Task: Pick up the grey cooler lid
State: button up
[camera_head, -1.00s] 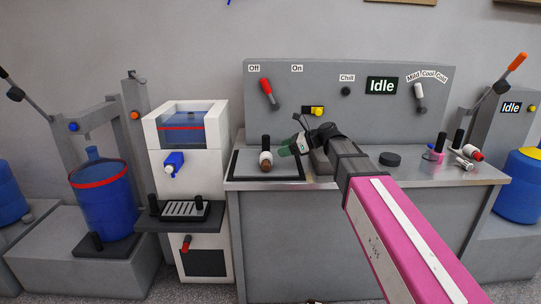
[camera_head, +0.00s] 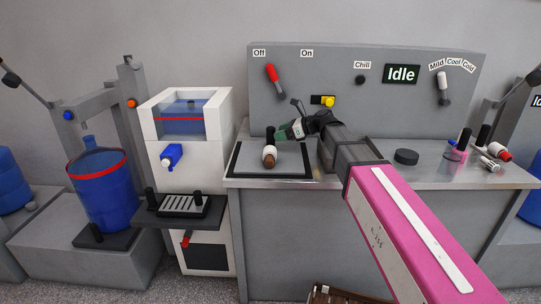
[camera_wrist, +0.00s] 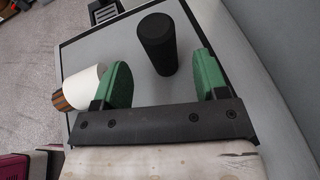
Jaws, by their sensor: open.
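The grey cooler lid appears to be the flat grey panel with a black border (camera_head: 290,163) lying on the left end of the metal counter. An upright black cylindrical handle (camera_head: 270,134) stands on it. In the wrist view the handle (camera_wrist: 165,44) shows between and just beyond my green fingertips, and the grey panel (camera_wrist: 222,38) spreads behind it. My gripper (camera_head: 282,132) is open, right of the handle in the head view; the wrist view also shows my gripper (camera_wrist: 160,72) with nothing clearly held. I cannot tell whether a finger touches the handle.
A white-and-brown cylinder (camera_head: 269,156) is near the handle; in the wrist view it (camera_wrist: 80,88) is outside my left finger. A white dispenser with a blue tank (camera_head: 189,118) stands to the left. A control panel (camera_head: 300,85) rises behind. A black disc (camera_head: 406,156) sits on the counter.

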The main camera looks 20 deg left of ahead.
aim_at(271, 136)
jog(key=x, duration=0.5)
jog(key=shift+w+f, duration=0.1)
grip_shut()
